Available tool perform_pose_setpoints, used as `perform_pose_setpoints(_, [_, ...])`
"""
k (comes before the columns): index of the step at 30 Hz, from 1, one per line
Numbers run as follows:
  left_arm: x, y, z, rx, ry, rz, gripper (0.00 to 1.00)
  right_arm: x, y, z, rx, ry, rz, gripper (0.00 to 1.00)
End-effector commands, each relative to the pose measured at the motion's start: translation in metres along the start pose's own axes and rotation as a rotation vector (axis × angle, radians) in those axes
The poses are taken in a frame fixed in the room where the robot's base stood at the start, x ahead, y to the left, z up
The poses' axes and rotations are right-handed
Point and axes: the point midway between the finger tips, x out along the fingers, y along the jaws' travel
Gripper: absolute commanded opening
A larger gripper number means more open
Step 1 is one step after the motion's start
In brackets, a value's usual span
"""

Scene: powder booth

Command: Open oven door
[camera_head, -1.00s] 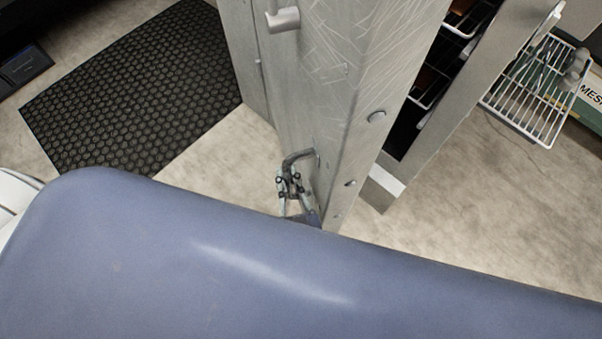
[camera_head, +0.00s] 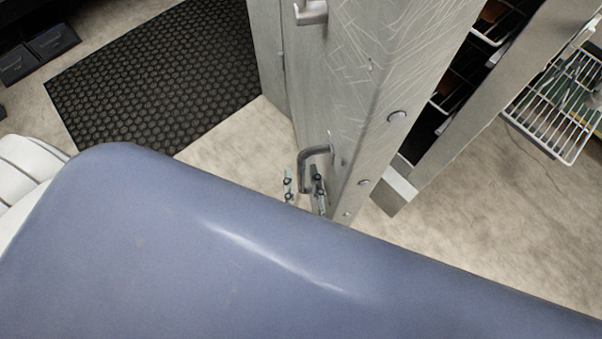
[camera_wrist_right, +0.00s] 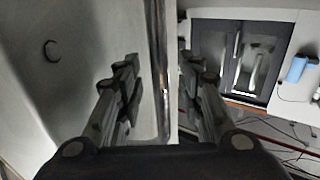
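The oven door (camera_head: 372,85) is a scratched grey metal panel, seen edge-on from above in the head view. It stands ajar, with a dark gap showing racks to its right. A bent grey metal handle (camera_head: 316,152) sticks out of its left face, low down. My right gripper (camera_head: 304,188) is at this handle with its fingers spread, one on each side of the handle's lower end. The right wrist view shows the same gripper (camera_wrist_right: 160,82) open, with a pale vertical edge behind the gap. My left gripper is not in view.
A second handle (camera_head: 311,13) sits higher on the door. Wire racks (camera_head: 490,30) show inside the oven, and a white wire shelf (camera_head: 555,105) stands out at the right. A black mat (camera_head: 150,85) lies on the floor at the left. Bare floor is around the door.

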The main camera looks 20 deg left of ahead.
Motion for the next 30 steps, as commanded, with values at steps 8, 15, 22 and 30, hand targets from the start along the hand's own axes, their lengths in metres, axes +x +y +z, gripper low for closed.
perform_pose_setpoints(8, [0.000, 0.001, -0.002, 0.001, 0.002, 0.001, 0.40, -0.062, -0.001, 0.002, 0.000, -0.006, -0.003, 0.35])
perform_pose_setpoints(15, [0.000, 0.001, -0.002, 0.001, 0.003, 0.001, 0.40, -0.099, -0.001, 0.001, -0.001, -0.004, -0.002, 0.35])
perform_pose_setpoints(22, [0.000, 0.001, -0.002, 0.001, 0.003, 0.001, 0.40, -0.108, -0.001, 0.001, -0.001, -0.003, -0.002, 0.35])
perform_pose_setpoints(30, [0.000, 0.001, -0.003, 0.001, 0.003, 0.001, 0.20, -0.108, 0.000, 0.004, -0.002, -0.010, -0.004, 0.35])
